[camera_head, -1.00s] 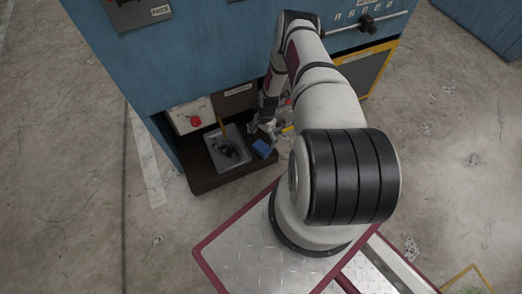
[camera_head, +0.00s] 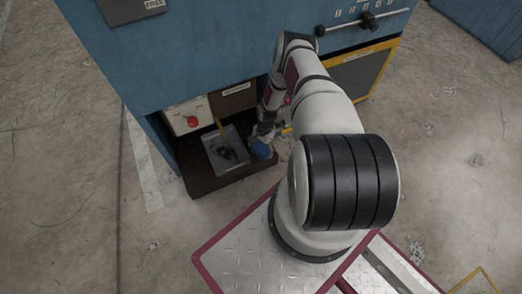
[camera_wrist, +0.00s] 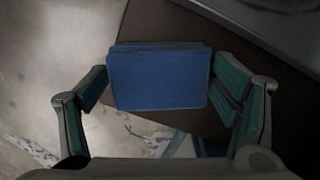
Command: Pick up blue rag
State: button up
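The blue rag (camera_head: 261,150) lies at the right end of the dark shelf (camera_head: 205,184) of the blue machine, beside the metal tray. In the wrist view the rag (camera_wrist: 158,82) is a folded, flat rectangle near the middle of the picture. My gripper (camera_wrist: 161,68) is open, with one green-padded finger on each side of the rag. The right finger is very near the rag's edge; I cannot tell whether it touches. In the head view my gripper (camera_head: 263,137) is just above the rag and partly hidden by the arm.
The blue machine's body (camera_head: 190,60) rises above the shelf. Concrete floor (camera_head: 75,200) is clear to the left.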

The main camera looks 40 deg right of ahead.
aim_at(261, 148)
jog(key=c, duration=0.6)
jog(key=shift+r, duration=0.45)
jog(key=r+p, duration=0.2)
jog(key=r, duration=0.1)
jog(key=shift+s+d, duration=0.1)
jog(key=shift+s, duration=0.1)
jog(key=s+d+r+p, duration=0.1)
jog(key=s+d+p, duration=0.2)
jog(key=s, duration=1.2)
jog(key=shift+d+p, duration=0.3)
jog(key=shift+d, duration=0.25)
